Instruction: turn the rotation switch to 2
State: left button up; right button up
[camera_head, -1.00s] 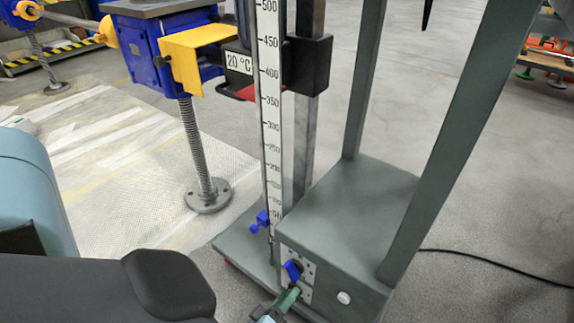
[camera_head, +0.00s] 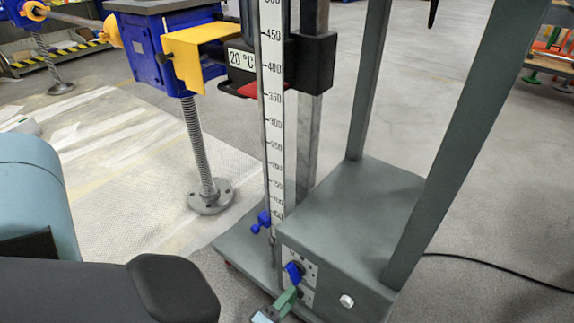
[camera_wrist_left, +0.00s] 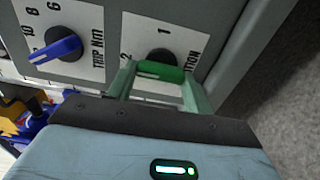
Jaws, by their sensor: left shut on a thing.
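The rotation switch is a black dial (camera_wrist_left: 162,56) with a green handle (camera_wrist_left: 160,72), on a white plate marked 1 and 2. A white mark shows on the handle's left part, on the side of the 2. My left gripper (camera_wrist_left: 158,84) has its pale green fingers on either side of the handle and is shut on it. In the head view my left gripper (camera_head: 286,301) is at the lower front of the grey box and hides most of the switch. My right gripper is not in view.
A blue trip knob (camera_wrist_left: 58,48) sits close to the switch, on a neighbouring plate. The grey box (camera_head: 352,222) carries a white button (camera_head: 346,300) and tall posts. A graduated scale (camera_head: 274,120) stands at its left. A black cable (camera_head: 500,268) lies on the floor at right.

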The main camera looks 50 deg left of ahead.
pick_arm(q)
jog(key=o, duration=0.8)
jog(key=shift+c, duration=0.2)
jog(key=shift+o, duration=1.1)
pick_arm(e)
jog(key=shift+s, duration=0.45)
pick_arm(q)
jog(key=p+v, duration=0.2)
jog(key=v, duration=0.6)
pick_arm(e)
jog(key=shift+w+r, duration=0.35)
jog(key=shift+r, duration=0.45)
pick_arm(q)
jog(key=shift+w, duration=0.1)
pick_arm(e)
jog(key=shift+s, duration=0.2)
